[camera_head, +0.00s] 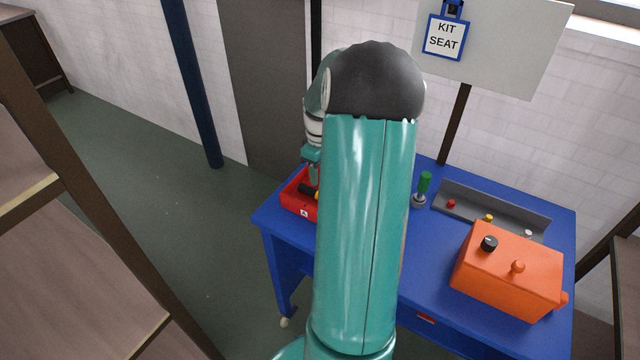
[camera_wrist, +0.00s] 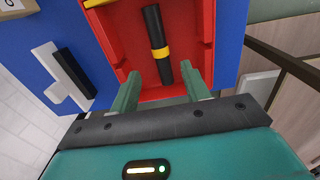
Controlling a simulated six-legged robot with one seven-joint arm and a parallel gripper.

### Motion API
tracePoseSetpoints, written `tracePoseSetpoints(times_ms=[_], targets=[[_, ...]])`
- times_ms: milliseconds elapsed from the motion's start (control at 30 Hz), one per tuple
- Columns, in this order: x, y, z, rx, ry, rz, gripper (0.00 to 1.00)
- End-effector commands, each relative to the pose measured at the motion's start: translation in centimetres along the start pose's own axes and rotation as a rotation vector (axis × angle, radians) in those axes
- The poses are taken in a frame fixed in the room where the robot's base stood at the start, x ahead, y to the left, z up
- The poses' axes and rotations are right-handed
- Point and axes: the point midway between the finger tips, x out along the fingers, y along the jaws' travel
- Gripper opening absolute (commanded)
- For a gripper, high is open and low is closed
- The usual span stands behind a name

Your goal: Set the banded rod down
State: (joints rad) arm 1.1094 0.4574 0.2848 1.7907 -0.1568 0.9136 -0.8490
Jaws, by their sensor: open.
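The banded rod (camera_wrist: 153,27) is black with a yellow band and lies in the red tray (camera_wrist: 207,45) in the wrist view. In the head view the rod (camera_head: 308,191) shows partly at the left end of the blue cart, inside the red tray (camera_head: 296,206), with my arm hiding the rest. My gripper (camera_wrist: 163,78) is open. Its two green fingers stand apart over the near side of the tray, with the rod's near end between or just beyond them. I cannot tell whether they touch it.
The blue cart top (camera_head: 425,262) also bears an orange box (camera_head: 508,272), a grey rack (camera_head: 485,212) with small coloured knobs, and a green-handled tool (camera_head: 424,185). A white holder with a black bar (camera_wrist: 66,77) is beside the tray. A "KIT SEAT" sign (camera_head: 445,37) stands behind.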

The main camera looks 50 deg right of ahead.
Motion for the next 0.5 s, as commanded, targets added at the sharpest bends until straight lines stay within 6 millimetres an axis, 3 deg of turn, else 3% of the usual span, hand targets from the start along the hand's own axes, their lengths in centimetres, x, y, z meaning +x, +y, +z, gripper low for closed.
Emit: tracePoseSetpoints(times_ms=[200, 500], targets=[[-3.5, 0.0, 0.0, 0.0, 0.0, 0.001, 0.47], [-4.3, -0.2, -0.1, -0.001, 0.0, 0.0, 0.47]])
